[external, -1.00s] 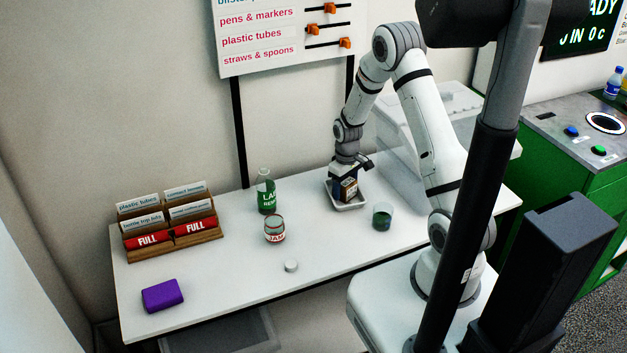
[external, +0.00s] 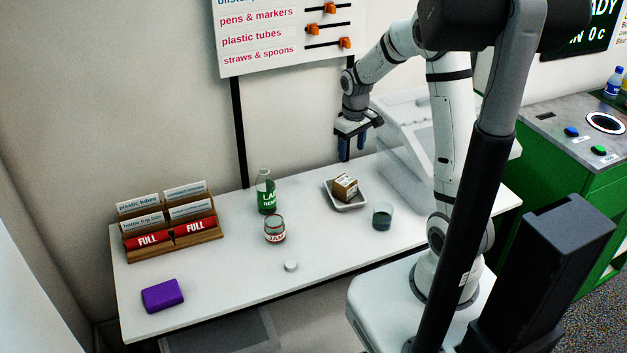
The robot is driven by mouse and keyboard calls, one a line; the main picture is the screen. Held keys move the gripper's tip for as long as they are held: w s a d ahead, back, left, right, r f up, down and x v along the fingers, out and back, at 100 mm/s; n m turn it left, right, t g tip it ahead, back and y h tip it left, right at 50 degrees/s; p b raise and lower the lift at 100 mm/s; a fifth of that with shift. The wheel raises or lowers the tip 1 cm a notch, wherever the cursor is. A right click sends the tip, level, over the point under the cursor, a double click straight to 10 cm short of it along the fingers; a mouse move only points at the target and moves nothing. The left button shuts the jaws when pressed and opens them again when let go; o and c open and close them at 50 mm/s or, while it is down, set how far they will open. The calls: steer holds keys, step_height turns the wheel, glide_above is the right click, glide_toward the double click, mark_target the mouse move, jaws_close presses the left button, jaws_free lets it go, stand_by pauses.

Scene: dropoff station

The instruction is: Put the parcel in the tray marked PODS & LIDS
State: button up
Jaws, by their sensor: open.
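The parcel, a small brown box with a pale label (external: 345,187), sits tilted in a small white tray (external: 350,207) towards the back right of the white table. No PODS & LIDS marking can be read on this tray from here. My gripper (external: 350,155) is open and empty, its blue fingers pointing down above and behind the parcel, apart from it.
A clear cup with dark liquid (external: 382,217) stands right of the tray. A green-labelled bottle (external: 266,192), a JAM jar (external: 275,230), a white cap (external: 291,266) and a purple block (external: 162,296) stand left. A card rack (external: 172,240) is far left.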

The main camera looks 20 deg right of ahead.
steer(key=s+r+m+t, duration=0.1)
steer(key=s+r, duration=0.3)
steer(key=s, duration=0.3)
steer(key=s+r+m, duration=0.1)
steer(key=s+r, duration=0.3)
steer(key=s, duration=0.3)
steer(key=s+d+r+m+t, duration=0.1)
steer(key=s+r+m, duration=0.1)
steer(key=s+r, duration=0.2)
steer(key=s, duration=0.3)
steer(key=shift+s+r+t, duration=0.2)
steer(key=shift+s+t, duration=0.1)
